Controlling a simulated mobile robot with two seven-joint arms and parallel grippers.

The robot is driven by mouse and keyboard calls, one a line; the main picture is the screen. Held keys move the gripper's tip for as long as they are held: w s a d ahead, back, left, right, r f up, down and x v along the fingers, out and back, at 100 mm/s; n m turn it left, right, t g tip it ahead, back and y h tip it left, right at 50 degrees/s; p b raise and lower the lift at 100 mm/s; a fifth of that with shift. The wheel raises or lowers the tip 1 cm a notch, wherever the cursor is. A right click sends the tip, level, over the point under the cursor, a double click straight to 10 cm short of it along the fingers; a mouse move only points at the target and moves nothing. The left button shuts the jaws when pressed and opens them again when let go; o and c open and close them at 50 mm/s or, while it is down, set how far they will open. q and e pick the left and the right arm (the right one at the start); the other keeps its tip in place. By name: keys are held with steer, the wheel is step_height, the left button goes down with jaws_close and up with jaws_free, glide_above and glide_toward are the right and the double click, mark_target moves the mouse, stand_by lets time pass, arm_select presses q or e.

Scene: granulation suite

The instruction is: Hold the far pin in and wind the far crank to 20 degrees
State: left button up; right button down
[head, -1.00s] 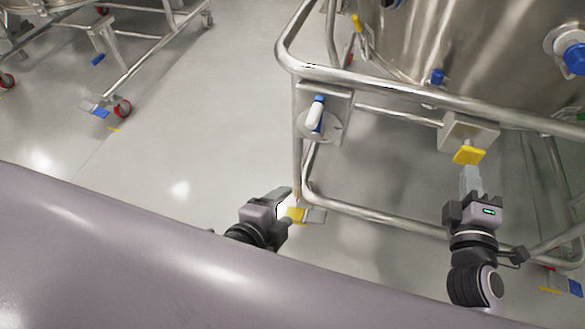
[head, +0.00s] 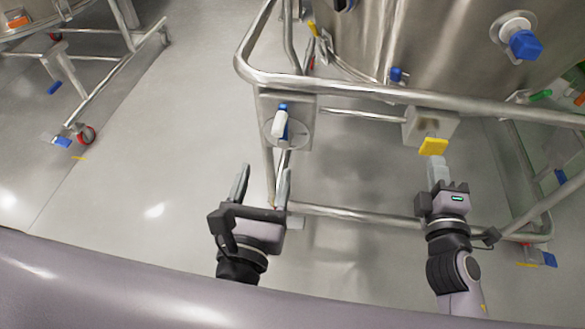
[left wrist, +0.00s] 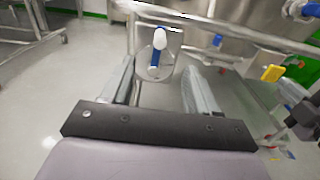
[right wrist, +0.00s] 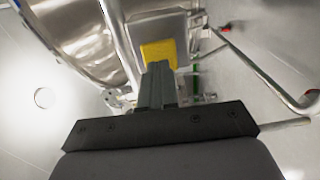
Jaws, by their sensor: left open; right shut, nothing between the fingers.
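The pin is a yellow square head (head: 433,147) on a grey block (head: 440,123) under the frame's rail; it also shows in the right wrist view (right wrist: 158,52). My right gripper (head: 438,162) is shut and empty, its fingertips at the yellow head; touching or just short, I cannot tell. The crank, with a white and blue handle (head: 280,124), sits on a plate (head: 305,105) at the frame's left corner. The handle stands nearly upright, and it shows in the left wrist view (left wrist: 159,40). My left gripper (head: 264,180) is open and empty, below and nearer than the crank.
A bent steel rail (head: 350,92) runs above crank and pin, and a lower bar (head: 350,214) passes between my arms. A large steel vessel (head: 450,50) stands behind. Another wheeled frame (head: 100,85) is at far left. The floor left of the crank is clear.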

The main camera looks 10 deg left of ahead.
mark_target(277, 135)
arm_select(q)
steer(key=w, duration=1.2)
steer(key=shift+w, duration=0.2)
arm_select(e)
steer(key=shift+w, duration=0.15)
stand_by(1.3)
arm_select(q)
steer(key=shift+s, duration=0.1)
arm_select(e)
steer(key=shift+w, duration=2)
arm_select(q)
jaws_close()
